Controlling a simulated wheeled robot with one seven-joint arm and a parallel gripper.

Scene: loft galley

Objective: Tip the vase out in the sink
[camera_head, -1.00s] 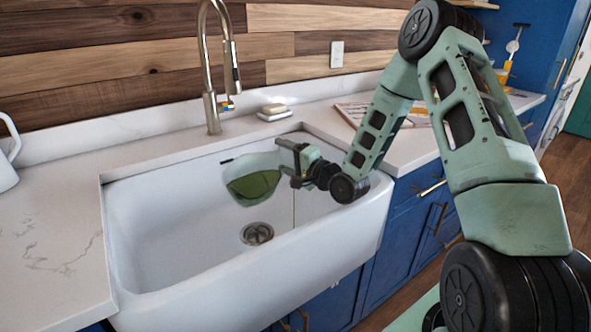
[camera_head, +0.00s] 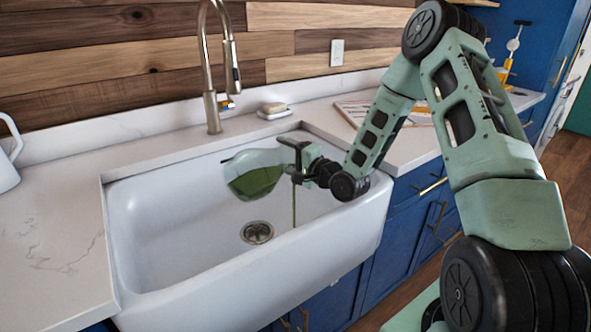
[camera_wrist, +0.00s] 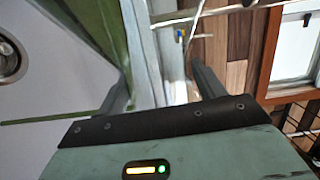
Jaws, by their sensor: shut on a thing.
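The clear glass vase (camera_head: 250,172) lies tipped nearly on its side above the sink basin, its wide end to the left. Dark green liquid (camera_head: 258,183) sits low inside it. A thin green stream (camera_head: 294,208) drops from its right end into the sink (camera_head: 170,235). My gripper (camera_head: 297,160) is shut on the vase at this right end and hides part of it. In the wrist view, glass and green liquid (camera_wrist: 95,25) show beyond my gripper (camera_wrist: 160,88), and a thin green streak (camera_wrist: 50,118) crosses the white basin.
The drain (camera_head: 257,232) is in the basin floor. A tall faucet (camera_head: 212,75) stands behind the sink. A soap dish (camera_head: 274,112), an open magazine (camera_head: 350,113) and a white jug (camera_head: 6,160) are on the counter. The left counter is mostly clear.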

